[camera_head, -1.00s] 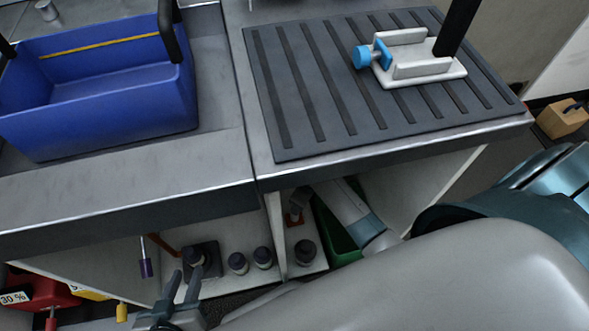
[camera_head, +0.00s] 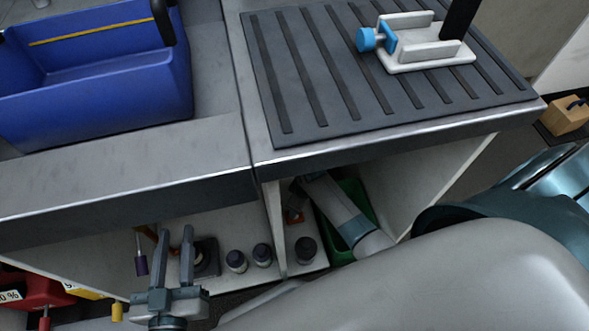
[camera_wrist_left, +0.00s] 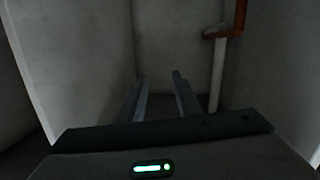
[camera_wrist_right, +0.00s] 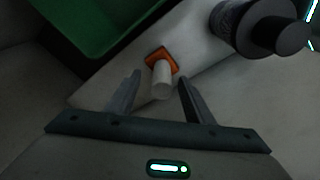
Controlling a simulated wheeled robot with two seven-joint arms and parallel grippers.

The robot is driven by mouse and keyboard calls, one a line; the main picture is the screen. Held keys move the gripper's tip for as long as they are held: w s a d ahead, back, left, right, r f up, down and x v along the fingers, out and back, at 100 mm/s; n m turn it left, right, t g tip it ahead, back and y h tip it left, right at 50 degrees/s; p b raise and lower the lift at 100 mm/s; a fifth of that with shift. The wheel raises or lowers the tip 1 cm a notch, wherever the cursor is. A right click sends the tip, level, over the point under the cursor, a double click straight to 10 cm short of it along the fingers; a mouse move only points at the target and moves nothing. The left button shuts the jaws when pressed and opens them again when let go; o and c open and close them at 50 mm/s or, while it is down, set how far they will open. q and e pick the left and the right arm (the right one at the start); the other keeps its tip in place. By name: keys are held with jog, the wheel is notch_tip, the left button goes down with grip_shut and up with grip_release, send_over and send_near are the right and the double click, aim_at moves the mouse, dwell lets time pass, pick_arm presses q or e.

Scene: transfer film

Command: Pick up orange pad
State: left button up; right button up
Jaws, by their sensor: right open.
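The orange pad (camera_head: 294,216) lies inside the lower right shelf compartment. In the right wrist view the orange pad (camera_wrist_right: 154,55) carries a short white cylindrical handle (camera_wrist_right: 162,80) that points toward my gripper. My right gripper (camera_wrist_right: 159,76) is open, its fingers on either side of the handle's line, with nothing visibly clamped. In the head view the right gripper is mostly hidden under the counter. My left gripper (camera_head: 176,230) is open and empty in front of the lower left compartment; its fingers also show apart in the left wrist view (camera_wrist_left: 160,75).
Dark round-topped bottles (camera_head: 262,253) stand on the shelf; one (camera_head: 305,249) is beside the pad. A green bin (camera_head: 352,190) is behind my right forearm. The counter edge (camera_head: 400,140) overhangs the shelves. A blue crate (camera_head: 110,105) and a white-blue fixture (camera_head: 420,55) stand above.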

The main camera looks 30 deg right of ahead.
pick_arm(q)
jog(key=shift+r, duration=0.1)
pick_arm(e)
jog(key=shift+f, duration=0.15)
jog(key=shift+a+f, duration=0.1)
jog(key=shift+f, duration=0.05)
jog(key=f, duration=0.1)
jog(key=f+b, duration=0.2)
jog(key=f, duration=0.1)
jog(key=shift+w+a, duration=0.4)
pick_arm(q)
notch_tip(320, 180, up, 9)
jog(key=s+d+t+h, duration=0.1)
jog(key=s+t+h, duration=0.1)
jog(key=t, duration=0.3)
jog(key=shift+s+t+b, duration=0.2)
jog(key=shift+t+b, duration=0.1)
pick_arm(e)
jog(key=shift+f, duration=0.2)
jog(key=c, duration=1.1)
